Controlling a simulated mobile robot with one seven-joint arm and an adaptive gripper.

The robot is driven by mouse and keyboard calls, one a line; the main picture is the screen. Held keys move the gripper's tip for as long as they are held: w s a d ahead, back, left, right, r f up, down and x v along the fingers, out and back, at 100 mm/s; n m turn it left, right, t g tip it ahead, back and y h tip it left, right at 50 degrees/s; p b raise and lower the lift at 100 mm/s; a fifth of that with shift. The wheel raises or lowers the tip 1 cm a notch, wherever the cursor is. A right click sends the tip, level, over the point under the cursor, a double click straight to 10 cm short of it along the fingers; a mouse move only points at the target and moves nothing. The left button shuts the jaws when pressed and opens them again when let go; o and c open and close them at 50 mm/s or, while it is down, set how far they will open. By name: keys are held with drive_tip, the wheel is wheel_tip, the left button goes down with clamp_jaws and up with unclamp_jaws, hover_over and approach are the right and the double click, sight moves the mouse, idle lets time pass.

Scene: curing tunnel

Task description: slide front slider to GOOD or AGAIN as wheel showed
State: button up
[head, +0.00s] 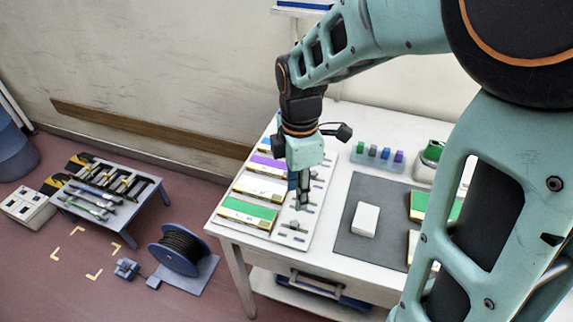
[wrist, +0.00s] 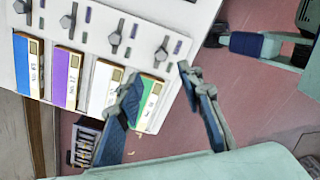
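A white panel (head: 313,218) on the table carries a row of slider knobs beside coloured blocks. The front slider (head: 293,227), a small grey knob, sits beside the green block (head: 247,212). In the wrist view the front slider (wrist: 161,48) shows beyond the fingertips, near the green block (wrist: 148,100). My gripper (head: 302,203) points down over the panel, close to the front slider. Its fingers (wrist: 163,82) are apart with nothing between them. I cannot read GOOD or AGAIN, and I see no wheel that I can identify as the task's.
Purple (head: 266,166) and white (head: 260,188) blocks line the panel. A dark mat (head: 347,237) with a white block (head: 365,219) lies to the right. A tray of coloured pieces (head: 378,155) stands behind. On the floor are a cable reel (head: 182,250) and a low tool table (head: 147,190).

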sight(296, 223)
wheel_tip(296, 223, down, 11)
drive_tip(key=shift+s+r+b, duration=0.1)
drive_tip(key=shift+b, duration=0.3)
clamp_jaws()
idle(0.4)
